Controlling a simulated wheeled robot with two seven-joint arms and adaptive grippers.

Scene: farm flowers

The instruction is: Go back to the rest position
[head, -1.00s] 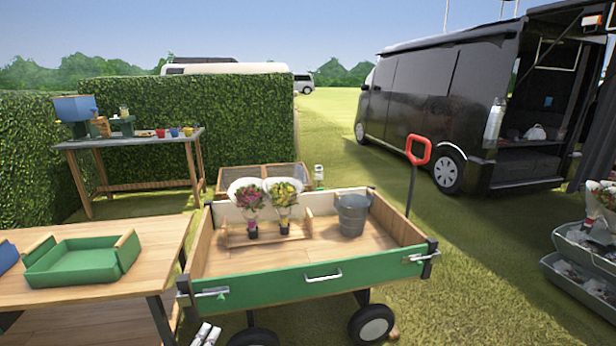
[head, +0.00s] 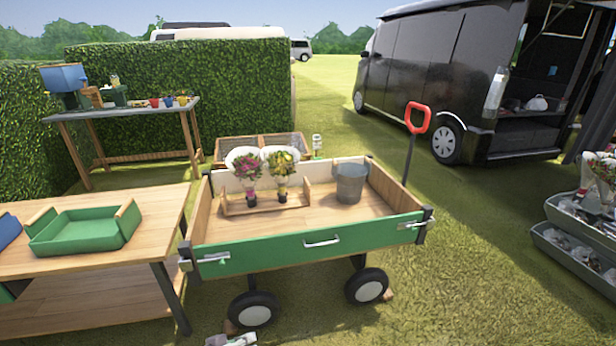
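The green wagon (head: 310,250) stands in the centre with its near green side facing me. Two wrapped flower bouquets, one pink (head: 248,170) and one yellow-red (head: 281,168), stand upright in a wooden rack (head: 235,209) in the wagon. A grey metal bucket (head: 351,184) stands to their right. Pale tips, apparently of my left gripper (head: 231,340), show at the bottom edge below the wagon's left front wheel, apart from the wagon. Most of it is cut off, so its opening is unclear. My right gripper is out of view.
A wooden table (head: 150,255) with a green tray (head: 85,232) is close to the wagon's left side. A workbench (head: 130,110) stands by the hedge. A black van (head: 430,80) is behind right, and grey crates (head: 570,250) are at right. Grass right of the wagon is clear.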

